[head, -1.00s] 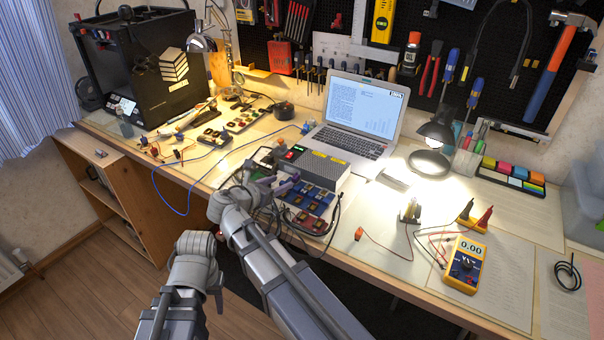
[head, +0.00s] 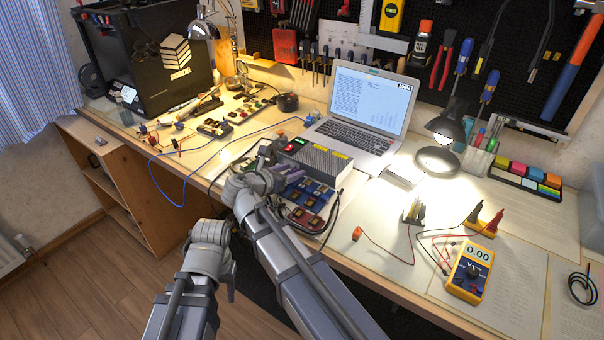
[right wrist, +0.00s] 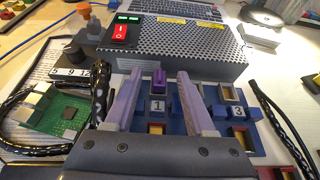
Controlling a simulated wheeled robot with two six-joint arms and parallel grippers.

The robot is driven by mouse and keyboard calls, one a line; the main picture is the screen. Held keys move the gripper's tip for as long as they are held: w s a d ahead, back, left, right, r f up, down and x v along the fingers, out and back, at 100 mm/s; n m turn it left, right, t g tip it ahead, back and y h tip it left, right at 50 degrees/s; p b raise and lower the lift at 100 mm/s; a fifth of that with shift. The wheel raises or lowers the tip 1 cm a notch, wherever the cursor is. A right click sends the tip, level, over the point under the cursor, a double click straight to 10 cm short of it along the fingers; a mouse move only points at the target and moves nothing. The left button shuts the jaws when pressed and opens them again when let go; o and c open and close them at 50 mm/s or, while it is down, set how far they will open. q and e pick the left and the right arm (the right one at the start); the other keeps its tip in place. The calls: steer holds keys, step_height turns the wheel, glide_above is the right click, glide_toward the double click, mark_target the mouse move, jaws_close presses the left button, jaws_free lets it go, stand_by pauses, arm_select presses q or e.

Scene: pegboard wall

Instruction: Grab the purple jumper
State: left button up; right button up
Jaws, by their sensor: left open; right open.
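The purple jumper (right wrist: 160,79) stands upright in the right wrist view, on the blue block row just behind the tile marked 1. My right gripper (right wrist: 161,75) is open, with one purple finger on either side of the jumper. I see space between the jumper and both fingers; I cannot tell their exact height over it. In the head view my right gripper (head: 292,175) is over the board in front of the grey box, and the jumper cannot be made out there. My left arm is folded low beside the table; its fingers do not show.
A grey perforated box (right wrist: 190,42) with a red switch stands right behind the blocks. Black cables (right wrist: 284,125) loop on both sides. A green circuit board (right wrist: 60,118) lies at left.

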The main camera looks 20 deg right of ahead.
steer(key=shift+w+d+f, duration=0.1)
steer(key=shift+w+d, duration=0.05)
steer(key=shift+c, duration=0.2)
jaws_close()
stand_by(0.3)
